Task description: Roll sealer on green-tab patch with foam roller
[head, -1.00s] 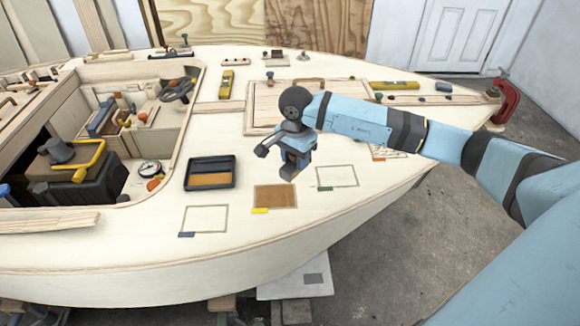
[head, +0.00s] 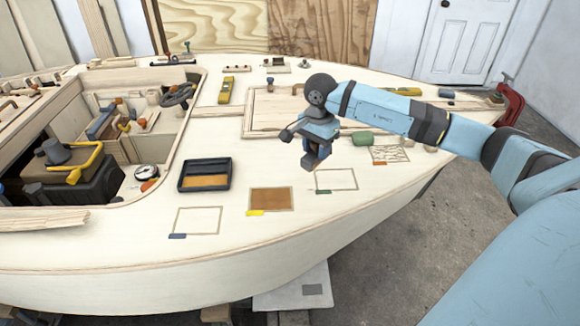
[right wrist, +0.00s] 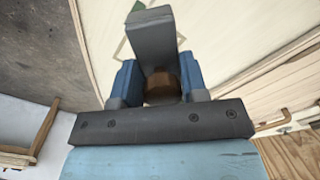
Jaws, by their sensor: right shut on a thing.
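The green-tab patch (head: 336,179) is a bare outlined rectangle on the pale deck, with a green tab (head: 323,191) at its near left corner. My right gripper (head: 312,152) is above the deck, just behind and left of that patch. It is shut on the foam roller, which is mostly hidden by the fingers; a brown part of the roller (right wrist: 160,86) shows between the blue fingers in the right wrist view. Whether the roller touches the deck cannot be told. A dark tray (head: 206,163) with brown sealer lies to the left. My left gripper is not in view.
A brown-filled yellow-tab patch (head: 271,199) and a bare blue-tab patch (head: 198,221) lie left of the green-tab one. A hatched orange-tab patch (head: 392,154) and a green block (head: 363,139) lie right. The open cockpit is at left; a red clamp (head: 510,103) grips the bow.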

